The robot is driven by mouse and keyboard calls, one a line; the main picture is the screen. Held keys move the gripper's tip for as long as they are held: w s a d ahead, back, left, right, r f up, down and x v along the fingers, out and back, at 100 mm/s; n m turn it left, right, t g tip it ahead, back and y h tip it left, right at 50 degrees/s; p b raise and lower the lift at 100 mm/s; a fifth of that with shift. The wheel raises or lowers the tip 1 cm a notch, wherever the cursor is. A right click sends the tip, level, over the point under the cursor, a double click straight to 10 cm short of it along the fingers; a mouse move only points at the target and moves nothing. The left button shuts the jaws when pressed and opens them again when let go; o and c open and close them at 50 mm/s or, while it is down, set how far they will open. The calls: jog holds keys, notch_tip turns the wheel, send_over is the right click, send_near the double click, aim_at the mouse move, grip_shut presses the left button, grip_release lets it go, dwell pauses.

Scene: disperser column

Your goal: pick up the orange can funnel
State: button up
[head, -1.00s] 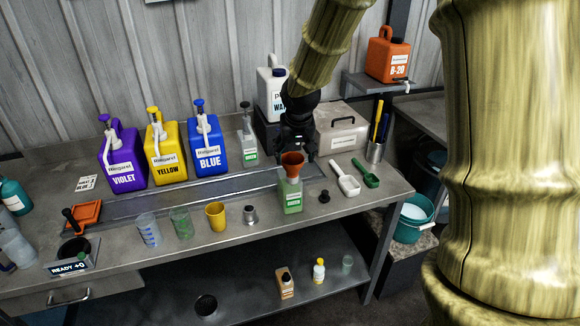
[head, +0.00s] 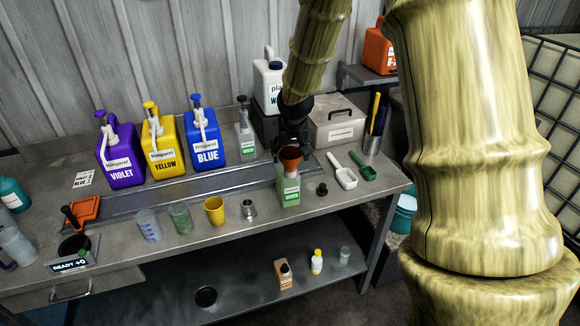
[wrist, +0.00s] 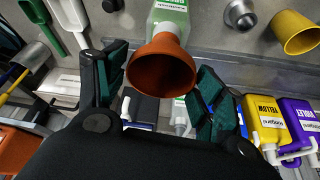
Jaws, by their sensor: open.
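The orange can funnel (head: 291,155) sits in the mouth of a green-labelled bottle (head: 289,188) on the bench, its wide end up. In the wrist view the orange funnel (wrist: 161,66) shows its open cone between the two fingers of my gripper (wrist: 160,85), with the bottle (wrist: 170,18) beyond it. The fingers stand apart on either side of the funnel, with a visible gap on each side. In the head view my gripper (head: 292,146) is just behind and above the funnel, and its fingers are partly hidden.
Violet (head: 120,152), yellow (head: 158,142) and blue (head: 206,140) jugs stand at the back left. A yellow cup (head: 214,211) and a metal cup (head: 248,209) stand left of the bottle. White (head: 342,172) and green (head: 362,167) scoops lie to its right.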

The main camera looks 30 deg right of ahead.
jog(key=shift+p+x, duration=0.7)
jog(key=shift+x, duration=1.8)
jog(key=c, duration=0.9)
jog(key=shift+o, duration=0.2)
